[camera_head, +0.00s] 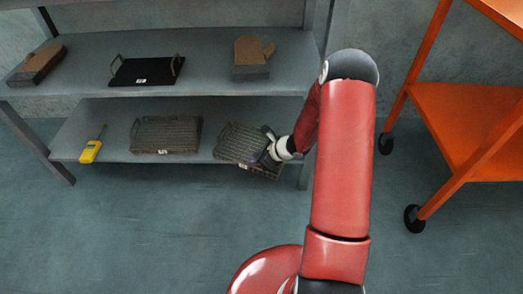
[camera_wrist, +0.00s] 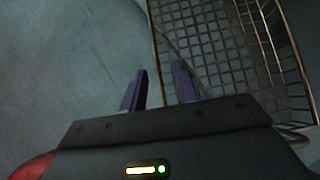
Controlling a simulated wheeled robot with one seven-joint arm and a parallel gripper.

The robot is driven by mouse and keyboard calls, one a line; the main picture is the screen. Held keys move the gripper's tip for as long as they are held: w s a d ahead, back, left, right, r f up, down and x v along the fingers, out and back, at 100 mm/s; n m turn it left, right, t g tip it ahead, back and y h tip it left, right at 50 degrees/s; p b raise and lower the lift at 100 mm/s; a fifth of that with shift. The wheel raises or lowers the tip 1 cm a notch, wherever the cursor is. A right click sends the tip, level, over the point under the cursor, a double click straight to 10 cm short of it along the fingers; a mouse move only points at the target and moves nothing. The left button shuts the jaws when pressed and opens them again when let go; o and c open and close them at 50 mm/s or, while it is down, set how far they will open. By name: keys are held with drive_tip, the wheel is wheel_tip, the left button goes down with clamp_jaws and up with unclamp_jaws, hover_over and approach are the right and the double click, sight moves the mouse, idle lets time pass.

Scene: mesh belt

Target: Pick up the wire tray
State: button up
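The wire tray (camera_head: 236,142) sits at an angle at the right end of the lower shelf. It is a grey-brown mesh tray with a small label at its front. My gripper (camera_head: 268,158) is at its right front part and hides some of it. In the wrist view the tray's mesh (camera_wrist: 215,40) and raised wire rim fill the upper right. My gripper (camera_wrist: 160,82) has its two dark fingers apart. One side edge of the tray runs down the picture towards the gap between the fingers. I cannot tell whether they touch it.
A similar mesh tray (camera_head: 165,134) and a yellow handheld device (camera_head: 91,151) are on the lower shelf (camera_head: 115,150). A black handled tray (camera_head: 146,71) and brown mitt-shaped items (camera_head: 251,58) are above. A shelf post (camera_head: 306,170) stands close right. An orange cart (camera_head: 460,120) is farther right.

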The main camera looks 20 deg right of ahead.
sight(243, 163)
drive_tip(key=x, duration=0.7)
drive_tip(key=shift+s+a, duration=0.1)
drive_tip(key=shift+a, duration=0.25)
drive_tip(key=shift+c, duration=0.4)
clamp_jaws()
